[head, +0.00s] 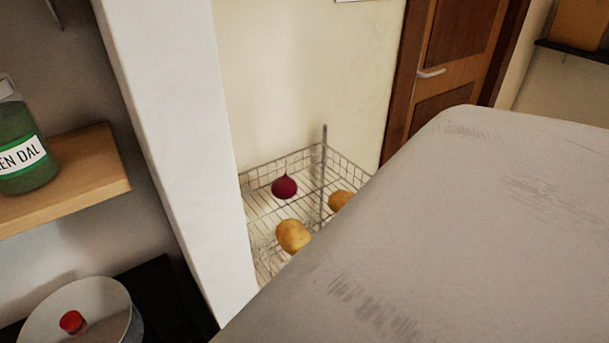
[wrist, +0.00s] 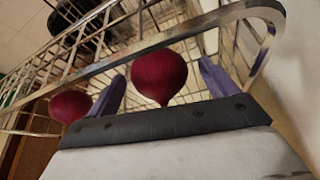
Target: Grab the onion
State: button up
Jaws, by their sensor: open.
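Two dark red onions show in the wrist view. One onion (wrist: 159,77) lies between the two purple fingers of my gripper (wrist: 162,69), with a gap on both sides. The other onion (wrist: 70,106) is to the left, outside the left finger. My gripper is open, and its fingers point toward the wire basket (wrist: 225,15). The basket's rim crosses the picture at the top of the middle onion. In the head view one onion (head: 284,187) shows in the basket (head: 272,172). My gripper does not show there.
Two potatoes show in the basket in the head view, one in front (head: 293,235) and one at the right (head: 340,200). A wall (head: 300,70) stands behind the basket, and a wooden door (head: 445,75) is to its right. A white pillar (head: 180,130) is to its left.

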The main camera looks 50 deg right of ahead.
jog(key=c, duration=1.1)
jog(key=shift+d+r, duration=0.1)
jog(key=shift+r, duration=0.05)
